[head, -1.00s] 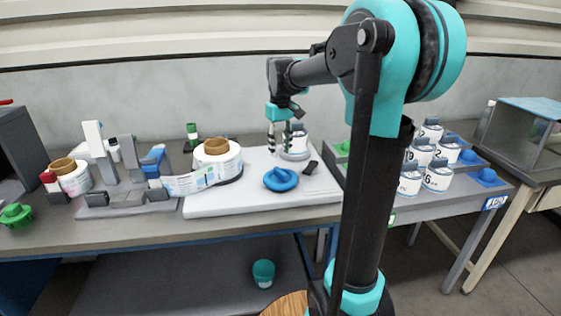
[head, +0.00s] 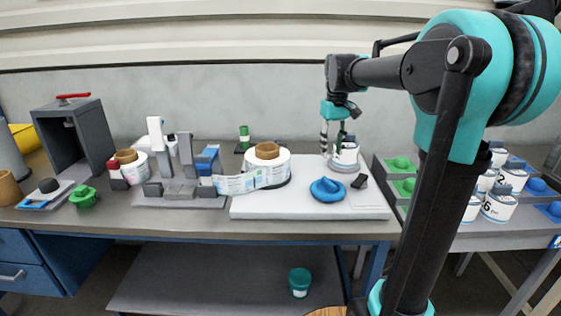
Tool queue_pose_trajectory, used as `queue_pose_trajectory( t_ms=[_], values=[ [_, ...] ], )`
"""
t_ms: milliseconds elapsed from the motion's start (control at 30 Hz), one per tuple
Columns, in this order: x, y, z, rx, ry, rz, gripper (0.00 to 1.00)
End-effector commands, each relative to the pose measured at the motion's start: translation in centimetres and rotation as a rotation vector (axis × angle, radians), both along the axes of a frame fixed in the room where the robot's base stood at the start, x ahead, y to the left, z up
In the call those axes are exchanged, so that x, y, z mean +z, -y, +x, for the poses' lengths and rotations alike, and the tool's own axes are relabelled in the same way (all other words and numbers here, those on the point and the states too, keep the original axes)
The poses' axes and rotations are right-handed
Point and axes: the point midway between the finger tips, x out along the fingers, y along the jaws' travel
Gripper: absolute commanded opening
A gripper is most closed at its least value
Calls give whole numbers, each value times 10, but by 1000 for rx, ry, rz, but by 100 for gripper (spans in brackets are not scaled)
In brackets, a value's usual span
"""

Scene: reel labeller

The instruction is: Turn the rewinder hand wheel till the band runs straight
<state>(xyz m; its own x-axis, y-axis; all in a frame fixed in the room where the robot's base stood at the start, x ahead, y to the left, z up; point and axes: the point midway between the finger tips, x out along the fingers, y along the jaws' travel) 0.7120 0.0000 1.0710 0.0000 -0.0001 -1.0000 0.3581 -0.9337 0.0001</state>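A blue disc with a raised grip (head: 328,190), which looks like the hand wheel, lies on the white base plate (head: 285,208). Left of it stands a white reel with a brown core (head: 268,160). The printed band (head: 240,183) runs from the grey labeller stand (head: 182,188) to this reel, slanting up to the right. A smaller white reel with a brown core (head: 130,160) is at the left. My gripper (head: 333,145) points down behind the blue disc and apart from it. Its fingers look parted and empty, beside a white jar (head: 346,156).
Trays with green lids (head: 401,163) and white jars (head: 498,207) stand at the right, partly behind my arm. A green knob (head: 83,196) is at the left. A teal cup (head: 299,282) stands on the lower shelf.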

Motion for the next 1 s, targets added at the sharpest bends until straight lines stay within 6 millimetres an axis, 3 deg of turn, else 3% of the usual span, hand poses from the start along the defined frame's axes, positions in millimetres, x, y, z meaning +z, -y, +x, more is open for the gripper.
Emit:
queue_pose_trajectory(
  t_ms=[267, 500, 600, 767, 1000],
  values=[
    [2, 0, 0, 0, 0, 0, 36],
    [47, 0, 0, 0, 0, 0, 36],
    [52, 0, 0, 0, 0, 0, 36],
    [34, 0, 0, 0, 0, 0, 36],
    [-12, 0, 0, 0, 0, 0, 36]
  ],
)
